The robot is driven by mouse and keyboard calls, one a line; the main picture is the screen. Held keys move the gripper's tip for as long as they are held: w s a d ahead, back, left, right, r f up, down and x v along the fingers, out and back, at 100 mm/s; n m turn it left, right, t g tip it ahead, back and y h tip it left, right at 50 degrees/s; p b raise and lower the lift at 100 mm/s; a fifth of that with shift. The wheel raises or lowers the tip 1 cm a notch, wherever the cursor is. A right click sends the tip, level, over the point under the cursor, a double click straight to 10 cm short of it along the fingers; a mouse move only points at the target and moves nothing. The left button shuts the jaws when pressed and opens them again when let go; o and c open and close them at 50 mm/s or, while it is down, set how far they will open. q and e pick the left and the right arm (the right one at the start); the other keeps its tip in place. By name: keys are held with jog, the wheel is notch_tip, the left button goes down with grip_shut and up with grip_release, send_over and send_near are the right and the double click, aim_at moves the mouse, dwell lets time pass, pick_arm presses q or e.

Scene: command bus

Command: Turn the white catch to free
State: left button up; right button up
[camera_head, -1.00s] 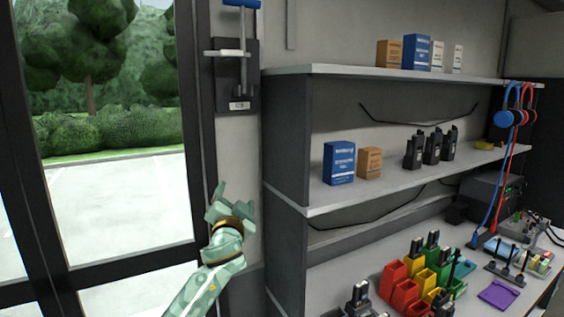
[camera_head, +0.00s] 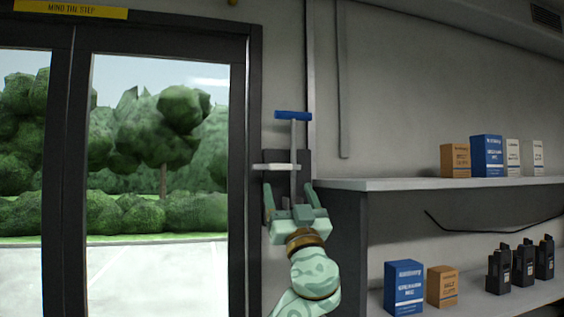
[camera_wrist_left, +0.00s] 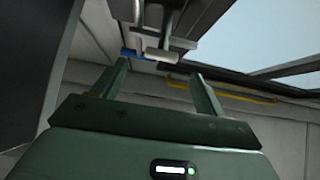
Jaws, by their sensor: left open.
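The white catch (camera_head: 272,167) is a short, roughly level bar on a grey upright rod (camera_head: 293,140), mounted on a dark wall plate right of the glass door. A blue handle (camera_head: 293,115) tops the rod. My left gripper (camera_head: 289,189) is open and empty, fingers pointing up, just below the catch in the head view. In the left wrist view, the white catch (camera_wrist_left: 160,57) and blue handle (camera_wrist_left: 129,53) appear beyond and between the open fingertips (camera_wrist_left: 158,70). The gripper hides the plate's lower part and its label. No contact shows. My right gripper is out of view.
A grey shelf unit (camera_head: 430,184) stands close to the right of my left gripper. It holds boxes (camera_head: 404,287) and several black radios (camera_head: 524,265). The dark door frame (camera_head: 238,180) is close on the left.

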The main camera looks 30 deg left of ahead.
aim_at(281, 167)
pick_arm(q)
jog(key=p+x, duration=0.2)
jog(key=x, duration=0.6)
jog(key=shift+a+r, duration=0.25)
jog(key=shift+r, duration=0.05)
jog(key=c, duration=1)
